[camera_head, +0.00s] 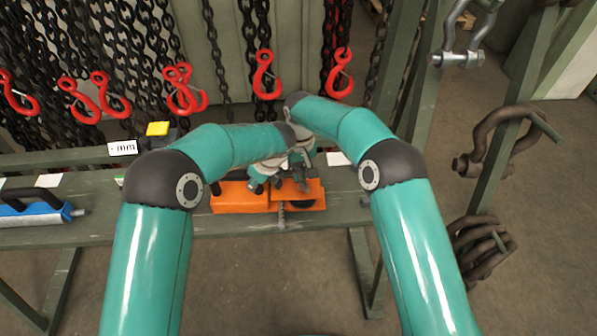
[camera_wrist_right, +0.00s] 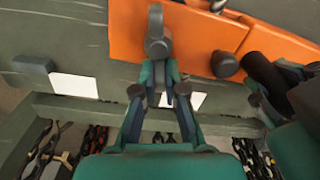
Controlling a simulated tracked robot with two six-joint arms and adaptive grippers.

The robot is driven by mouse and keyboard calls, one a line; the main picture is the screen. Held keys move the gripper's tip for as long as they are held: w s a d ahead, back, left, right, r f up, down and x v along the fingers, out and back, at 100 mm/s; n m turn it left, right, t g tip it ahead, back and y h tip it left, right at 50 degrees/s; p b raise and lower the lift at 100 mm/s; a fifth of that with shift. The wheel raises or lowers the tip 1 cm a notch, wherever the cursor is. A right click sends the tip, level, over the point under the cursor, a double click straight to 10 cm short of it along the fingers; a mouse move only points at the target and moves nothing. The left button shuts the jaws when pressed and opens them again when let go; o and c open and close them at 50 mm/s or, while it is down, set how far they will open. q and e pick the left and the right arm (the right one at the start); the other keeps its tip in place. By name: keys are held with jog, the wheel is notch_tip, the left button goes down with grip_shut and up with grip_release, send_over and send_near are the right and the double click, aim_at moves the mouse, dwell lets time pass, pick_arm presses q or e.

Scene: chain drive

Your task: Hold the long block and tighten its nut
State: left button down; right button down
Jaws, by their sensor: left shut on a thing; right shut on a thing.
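The orange long block (camera_head: 228,200) lies on the green bench in the head view and fills the upper right of the right wrist view (camera_wrist_right: 195,38). A dark vertical seam crosses it. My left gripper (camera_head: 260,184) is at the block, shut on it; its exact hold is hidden. My right gripper (camera_head: 300,180) is just to its right, over the block's right part. In the wrist view its fingers (camera_wrist_right: 159,97) are shut on a grey part (camera_wrist_right: 157,35) with a rounded end. I cannot tell whether this is the nut. A threaded rod (camera_head: 282,216) hangs at the block's front.
The green bench (camera_head: 110,232) runs across the view. A blue block (camera_head: 30,214) with a dark handle lies at its left end. A yellow block (camera_head: 157,128) is behind. Chains with red hooks (camera_head: 267,78) hang at the back; large shackles (camera_head: 500,130) hang at the right.

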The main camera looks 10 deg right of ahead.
jog(key=m, duration=0.2)
jog(key=d+m, duration=0.1)
jog(key=m, duration=0.1)
jog(key=shift+m, duration=0.3)
jog(key=shift+s+d+r+m, duration=0.1)
jog(key=shift+d+m, duration=0.15)
jog(key=shift+m, duration=0.85)
jog(key=shift+s+d+m, duration=0.1)
jog(key=shift+d+m, duration=0.15)
jog(key=shift+m, duration=0.85)
jog(key=c, duration=1.2)
grip_release()
jog(key=shift+c, duration=0.2)
